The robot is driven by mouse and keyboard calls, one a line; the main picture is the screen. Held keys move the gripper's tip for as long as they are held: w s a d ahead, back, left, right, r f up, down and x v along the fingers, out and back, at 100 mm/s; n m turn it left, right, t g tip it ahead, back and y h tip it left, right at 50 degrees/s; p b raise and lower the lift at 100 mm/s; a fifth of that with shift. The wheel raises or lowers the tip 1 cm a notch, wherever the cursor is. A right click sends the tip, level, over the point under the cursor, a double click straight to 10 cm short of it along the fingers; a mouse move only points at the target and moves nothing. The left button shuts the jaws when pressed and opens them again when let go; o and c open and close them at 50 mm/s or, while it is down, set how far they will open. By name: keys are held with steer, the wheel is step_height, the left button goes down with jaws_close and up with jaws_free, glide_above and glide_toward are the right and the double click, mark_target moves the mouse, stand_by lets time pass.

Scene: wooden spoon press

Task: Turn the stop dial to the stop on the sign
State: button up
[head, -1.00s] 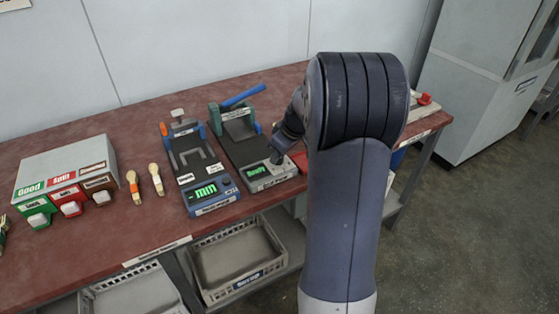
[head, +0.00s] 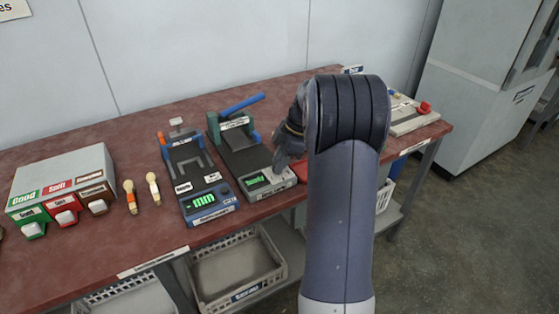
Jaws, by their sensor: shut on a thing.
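The grey-green press (head: 228,140) with a blue lever (head: 242,103) stands on the red bench, its small green screen (head: 257,181) lit at the front. My gripper (head: 279,166) points down at the front right of this press, beside the screen. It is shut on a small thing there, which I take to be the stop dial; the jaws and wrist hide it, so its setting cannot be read. A small sign (head: 352,69) stands at the back of the bench, too small to read. My arm covers the bench right of the press.
A blue-framed gauge (head: 208,203) with a green display stands left of the press. Two wooden-looking spoons (head: 130,196) (head: 153,187) lie further left, near the sorting box (head: 70,170). A light device with a red knob (head: 424,107) is at right. Baskets (head: 240,268) sit below.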

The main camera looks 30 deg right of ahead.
steer(key=shift+n, duration=0.6)
steer(key=o, duration=1)
steer(key=shift+c, duration=0.2)
steer(key=w+p+v, duration=0.1)
steer(key=v, duration=0.9)
steer(key=shift+s+d+r, duration=0.25)
steer(key=shift+s+r, duration=0.1)
steer(key=shift+r, duration=0.05)
steer(key=shift+f, duration=0.1)
steer(key=b+x, duration=0.1)
steer(key=x, duration=0.9)
steer(key=shift+s+a+f, duration=0.15)
steer(key=shift+a+f, duration=0.05)
steer(key=shift+f, duration=0.1)
